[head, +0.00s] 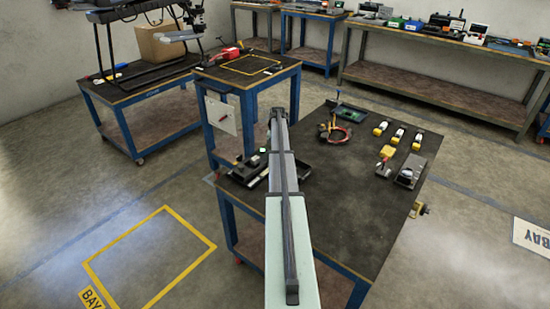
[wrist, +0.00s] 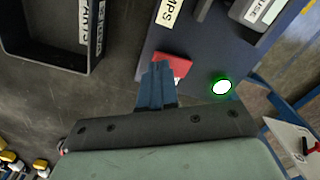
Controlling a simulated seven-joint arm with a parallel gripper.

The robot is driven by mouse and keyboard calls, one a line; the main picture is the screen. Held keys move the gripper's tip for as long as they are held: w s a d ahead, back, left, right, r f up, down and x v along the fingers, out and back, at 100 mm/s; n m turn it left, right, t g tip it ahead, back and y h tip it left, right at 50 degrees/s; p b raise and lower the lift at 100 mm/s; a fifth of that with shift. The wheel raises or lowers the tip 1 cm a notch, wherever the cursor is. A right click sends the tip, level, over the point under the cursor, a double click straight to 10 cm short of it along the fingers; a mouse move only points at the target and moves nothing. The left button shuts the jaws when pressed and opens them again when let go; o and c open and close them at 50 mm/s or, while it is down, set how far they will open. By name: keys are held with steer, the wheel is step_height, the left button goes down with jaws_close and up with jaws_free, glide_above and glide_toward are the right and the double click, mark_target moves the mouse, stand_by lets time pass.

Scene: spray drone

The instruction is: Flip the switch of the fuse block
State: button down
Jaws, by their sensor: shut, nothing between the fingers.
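The fuse block shows in the wrist view as a dark blue-grey panel (wrist: 205,50) with a grey housing (wrist: 262,8) at its top right, its label partly readable as "USE". A red piece (wrist: 180,64), which looks like the switch, lies on the panel behind my fingertips, which hide part of it. A round lamp (wrist: 221,87) glows white with a green rim. My gripper (wrist: 156,68) is shut and empty, its tips overlapping the red piece; I cannot tell whether they touch. In the head view my arm largely hides my gripper; the block (head: 251,165) is at the bench's left edge.
A dark open tray (wrist: 45,62) lies left of the panel in the wrist view. Pliers (head: 335,132), several yellow-and-white parts (head: 398,134) and a grey box (head: 410,172) stand on the bench's right side. The bench's near middle (head: 350,215) is clear.

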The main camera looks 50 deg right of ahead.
steer(key=shift+f, duration=0.6)
stand_by(0.4)
steer(key=shift+r, duration=3.5)
